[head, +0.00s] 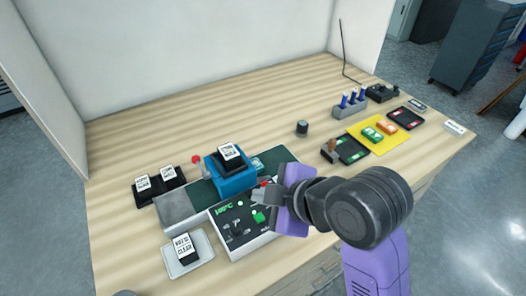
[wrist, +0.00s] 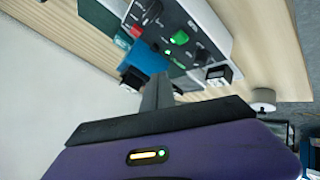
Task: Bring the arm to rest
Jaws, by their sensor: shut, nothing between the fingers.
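My arm reaches in from the lower right of the head view, with a purple link and a dark grey wrist. My gripper (head: 262,196) is over the right part of the control panel (head: 232,222) with green buttons. In the wrist view its grey fingers (wrist: 157,92) are together with nothing between them. The gap between the fingertips and the panel is hard to judge. The gripper hides the panel's right end.
A white tray (head: 183,262) with a labelled piece is front left, a black holder (head: 158,190) left. A yellow mat (head: 378,136) and blue-topped pegs (head: 350,100) are right. The table's back middle is clear.

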